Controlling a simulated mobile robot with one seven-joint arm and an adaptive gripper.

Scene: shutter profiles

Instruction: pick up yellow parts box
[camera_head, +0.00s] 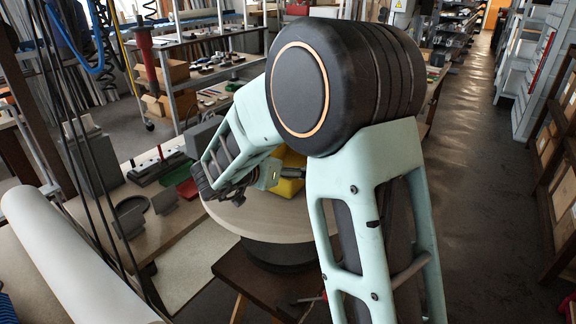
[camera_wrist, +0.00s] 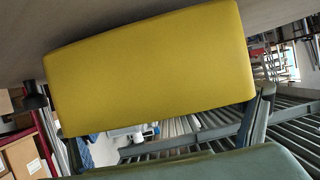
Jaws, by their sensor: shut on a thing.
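The yellow parts box (camera_head: 291,160) is at the round wooden tabletop (camera_head: 285,222) in the head view, mostly hidden behind my arm. In the wrist view the yellow box (camera_wrist: 150,70) fills the upper middle, with one smooth broad face toward the camera, slightly tilted. My gripper (camera_head: 283,174) is at the box, shut on it. In the wrist view dark finger parts show at the box's left and right sides. The exact finger contact is hidden, and I cannot tell whether the box touches the tabletop.
A workbench (camera_head: 170,226) on the left holds grey blocks, a green tray and a red part. A dark wooden stool (camera_head: 262,284) stands below the round top. Cables hang at the left. The aisle floor (camera_head: 480,200) on the right is clear.

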